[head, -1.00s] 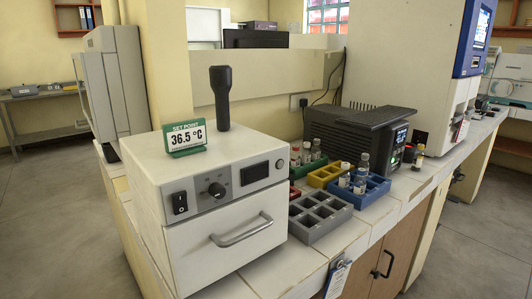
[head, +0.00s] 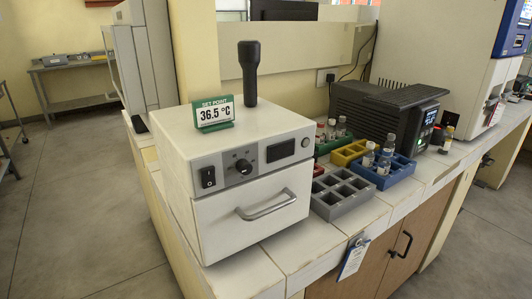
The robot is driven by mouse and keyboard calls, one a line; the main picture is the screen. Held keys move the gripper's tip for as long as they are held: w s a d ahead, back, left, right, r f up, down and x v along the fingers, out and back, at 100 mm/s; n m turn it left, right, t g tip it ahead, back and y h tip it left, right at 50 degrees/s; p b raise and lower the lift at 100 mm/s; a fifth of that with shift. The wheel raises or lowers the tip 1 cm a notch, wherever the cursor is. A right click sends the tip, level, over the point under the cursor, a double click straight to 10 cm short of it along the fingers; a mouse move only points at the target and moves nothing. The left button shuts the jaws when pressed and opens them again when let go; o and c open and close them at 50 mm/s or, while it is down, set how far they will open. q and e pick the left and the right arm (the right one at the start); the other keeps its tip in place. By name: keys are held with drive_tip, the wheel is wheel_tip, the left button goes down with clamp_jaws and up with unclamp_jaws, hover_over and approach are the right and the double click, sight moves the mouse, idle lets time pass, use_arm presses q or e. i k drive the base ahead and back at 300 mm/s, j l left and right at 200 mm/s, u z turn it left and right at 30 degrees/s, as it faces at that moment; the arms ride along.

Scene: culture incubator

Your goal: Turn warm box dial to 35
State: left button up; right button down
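The warm box (head: 240,175) is a white cabinet on the corner of the tiled bench. Its grey front panel carries a black dial (head: 243,166), a black rocker switch (head: 208,177) on the left and a dark display (head: 280,150) on the right. The dial's setting is too small to read, and the display shows no legible figure. A green-framed set point sign (head: 214,113) on top reads 36.5 °C. A black handle-like object (head: 249,72) stands upright on the box behind the sign. A silver bar handle (head: 267,206) crosses the door, which looks closed. Neither gripper is in view.
Grey (head: 343,194), blue (head: 382,171) and yellow (head: 349,153) racks stand right of the box, with small vials in some. A black device (head: 385,115) stands behind them. A tag (head: 354,258) hangs at the bench edge. The floor at left is open.

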sight(244, 166)
drive_tip(key=k+l+z, duration=0.1)
drive_tip(key=l, duration=0.2)
drive_tip(key=k+l+z, duration=0.1)
drive_tip(key=l, duration=0.25)
drive_tip(key=k+l, duration=0.15)
drive_tip(key=l, duration=0.2)
drive_tip(key=k+l+z, duration=0.15)
drive_tip(key=l, duration=0.2)
drive_tip(key=i+j, duration=0.1)
drive_tip(key=j, duration=0.15)
drive_tip(key=i+j, duration=0.1)
drive_tip(key=j+z, duration=0.05)
drive_tip(key=j, duration=0.05)
